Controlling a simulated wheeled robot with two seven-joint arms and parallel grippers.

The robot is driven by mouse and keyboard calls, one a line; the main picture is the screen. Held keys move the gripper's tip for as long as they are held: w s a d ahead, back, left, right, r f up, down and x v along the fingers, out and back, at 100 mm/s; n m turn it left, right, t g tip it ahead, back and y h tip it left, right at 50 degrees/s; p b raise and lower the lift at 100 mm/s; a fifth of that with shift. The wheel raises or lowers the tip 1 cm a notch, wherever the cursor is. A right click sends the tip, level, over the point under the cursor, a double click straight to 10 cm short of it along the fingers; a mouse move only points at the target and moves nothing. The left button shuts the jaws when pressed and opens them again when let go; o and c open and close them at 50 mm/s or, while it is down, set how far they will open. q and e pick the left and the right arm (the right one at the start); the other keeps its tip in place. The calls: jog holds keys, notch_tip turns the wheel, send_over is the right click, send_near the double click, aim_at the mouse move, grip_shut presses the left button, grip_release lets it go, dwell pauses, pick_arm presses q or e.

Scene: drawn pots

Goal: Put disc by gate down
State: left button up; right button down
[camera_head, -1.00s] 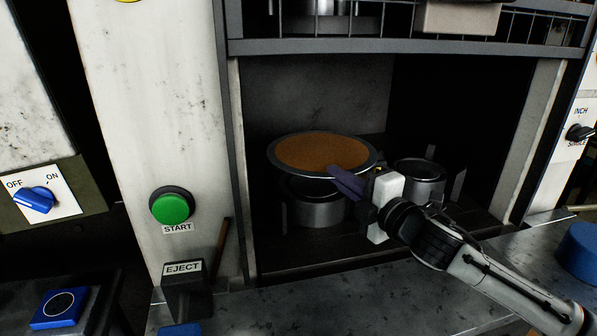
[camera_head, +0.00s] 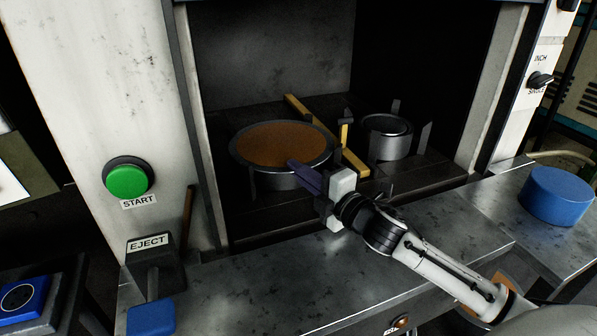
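The disc (camera_head: 270,143), orange-brown with a grey rim, lies flat inside the press opening. It is over the left round metal die (camera_head: 272,182), and I cannot tell whether it touches it. My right gripper (camera_head: 296,167) reaches in from the lower right. Its purple fingers are at the disc's front right rim and look closed on it. A yellow bar (camera_head: 354,162) runs along the press floor just right of the disc, between the two dies. I cannot tell which part is the gate. My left gripper is not in view.
A second, empty-looking round die (camera_head: 387,143) with upright tabs stands right of the bar. The press's side posts (camera_head: 503,85) bound the opening. A blue cylinder (camera_head: 557,194) stands on the metal ledge at right. Green START button (camera_head: 127,180) and EJECT box (camera_head: 150,260) are at left.

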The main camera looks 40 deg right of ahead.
jog(key=c, duration=2)
grip_release()
jog(key=shift+f, duration=0.1)
jog(key=shift+r, duration=0.25)
jog(key=shift+s+f, duration=0.15)
jog(key=shift+s, duration=0.2)
jog(key=s, duration=1.1)
jog(key=shift+s+d, duration=0.1)
jog(key=shift+d, duration=0.25)
